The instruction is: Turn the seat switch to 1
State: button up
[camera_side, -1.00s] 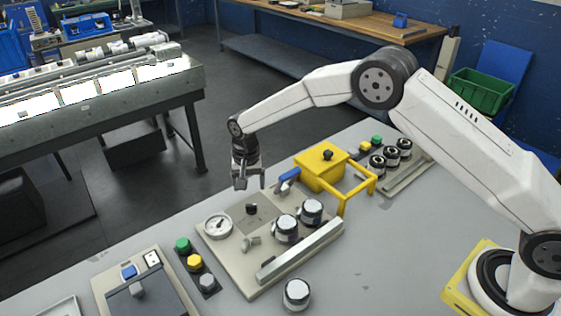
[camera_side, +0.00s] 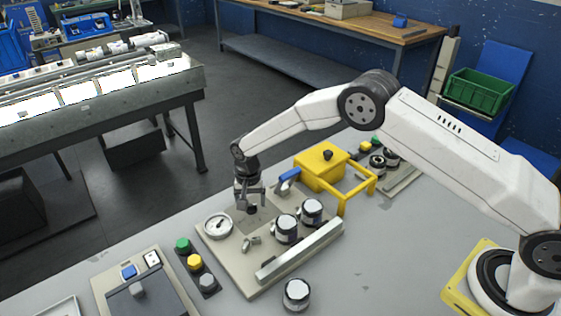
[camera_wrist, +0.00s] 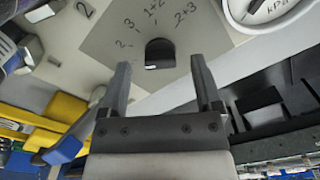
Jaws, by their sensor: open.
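The seat switch appears to be the black rotary knob (camera_wrist: 160,53) on a grey square plate marked 2, 3, 1+2 and 2+3 in the wrist view. A small white mark shows on the knob's lower edge; its setting is hard to read. In the side view the knob (camera_side: 252,210) is on the beige panel (camera_side: 228,262), partly hidden by my gripper. My gripper (camera_side: 250,202) is open and low over the knob, pointing down. In the wrist view its fingers (camera_wrist: 160,66) stand apart, one on each side of the knob; contact cannot be told.
A round gauge (camera_side: 218,226) sits left of the knob. Two silver-capped knobs (camera_side: 286,229) (camera_side: 311,211) and a metal bar (camera_side: 300,250) are to the right. Coloured buttons (camera_side: 194,262) lie left.

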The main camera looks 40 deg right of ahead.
jog(key=shift+f, duration=0.7)
grip_shut()
jog(key=shift+n, duration=1.6)
grip_release()
